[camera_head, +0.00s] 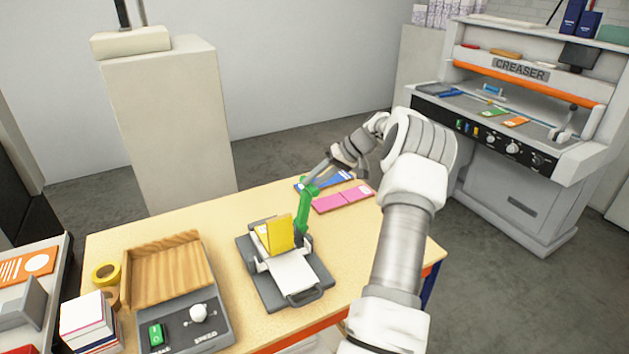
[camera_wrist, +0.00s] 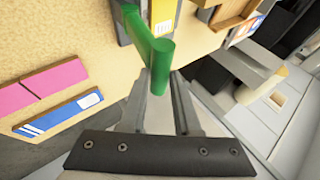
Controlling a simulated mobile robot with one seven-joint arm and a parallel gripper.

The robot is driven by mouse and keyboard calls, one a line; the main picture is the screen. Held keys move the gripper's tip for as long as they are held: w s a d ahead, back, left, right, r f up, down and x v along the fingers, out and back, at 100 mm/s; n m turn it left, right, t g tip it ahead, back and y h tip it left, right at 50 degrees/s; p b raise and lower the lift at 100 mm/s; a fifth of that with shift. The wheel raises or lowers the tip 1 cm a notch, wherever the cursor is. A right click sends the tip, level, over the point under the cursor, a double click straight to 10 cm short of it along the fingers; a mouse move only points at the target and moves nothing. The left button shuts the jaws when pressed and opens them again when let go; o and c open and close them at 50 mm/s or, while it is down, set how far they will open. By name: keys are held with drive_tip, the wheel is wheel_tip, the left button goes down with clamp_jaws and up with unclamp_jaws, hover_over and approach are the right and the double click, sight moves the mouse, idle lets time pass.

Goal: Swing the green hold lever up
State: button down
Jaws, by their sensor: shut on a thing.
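The green hold lever (camera_head: 303,212) rises from the right side of a small grey press-like device (camera_head: 274,278) on the table. It stands close to upright, its top end at my gripper (camera_head: 314,181). In the wrist view the lever (camera_wrist: 152,45) runs down from the top edge, and its rounded end sits between the two fingers of my gripper (camera_wrist: 162,88). My gripper is shut on that end. The device holds a folded yellow card (camera_head: 280,234) and has a white plate in front. The lever's lower pivot is partly hidden.
Pink cards (camera_head: 343,199) and a blue card (camera_head: 340,180) lie behind the lever. A grey machine with a wooden tray (camera_head: 168,277) stands left of the device. A yellow tape roll (camera_head: 106,274) is farther left. The creaser (camera_head: 520,130) stands beyond the table at right.

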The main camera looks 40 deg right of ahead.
drive_tip(key=shift+s+d+f, duration=0.15)
drive_tip(key=shift+s+f, duration=0.15)
drive_tip(key=shift+f, duration=0.2)
drive_tip(key=c, duration=0.6)
unclamp_jaws()
drive_tip(key=shift+d, duration=0.15)
drive_tip(key=shift+w+r, duration=0.15)
drive_tip(key=v, duration=1.7)
drive_tip(key=shift+r+b, duration=0.2)
drive_tip(key=shift+b, duration=0.15)
